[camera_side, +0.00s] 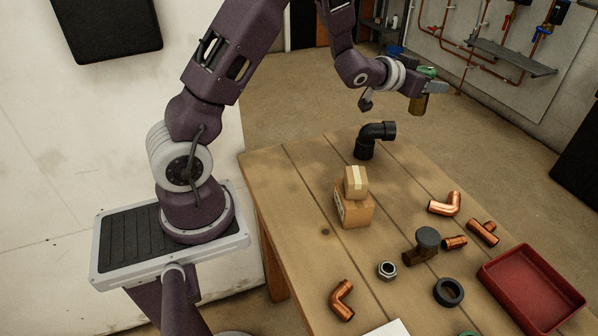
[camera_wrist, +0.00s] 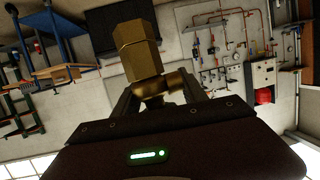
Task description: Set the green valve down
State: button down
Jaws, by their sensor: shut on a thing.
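The green valve has a green top (camera_side: 427,71) and a brass body (camera_side: 418,104), which hangs below my gripper (camera_side: 432,87) in the side view. My gripper is shut on it and holds it in the air, well above the table's far end. In the wrist view, the brass body (camera_wrist: 137,45) sits between the fingers of my gripper (camera_wrist: 160,92); its green part is hidden there. The wooden table (camera_side: 300,180) is clear of the valve.
A black elbow (camera_side: 368,142) stands at the table's far end, near two stacked cardboard boxes (camera_side: 353,212).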

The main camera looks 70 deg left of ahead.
jog(key=s+a+f+n+g+y, duration=0.3)
jog(key=s+a+f+n+y, duration=0.5)
jog(key=s, duration=0.5)
jog(key=s+a+r+n+g+y, duration=0.2)
jog(key=s+r+n+g, duration=0.15)
jog(key=s+r, duration=0.5)
jog(key=s+a+r+n+g+y, duration=0.25)
jog(key=s+r+g, duration=0.25)
jog(key=s+r, duration=0.3)
jog(key=f, duration=1.8)
jog(key=w+f, duration=0.1)
jog(key=f, duration=0.8)
jog(key=shift+f, duration=0.25)
jog(key=c, duration=0.6)
grip_release()
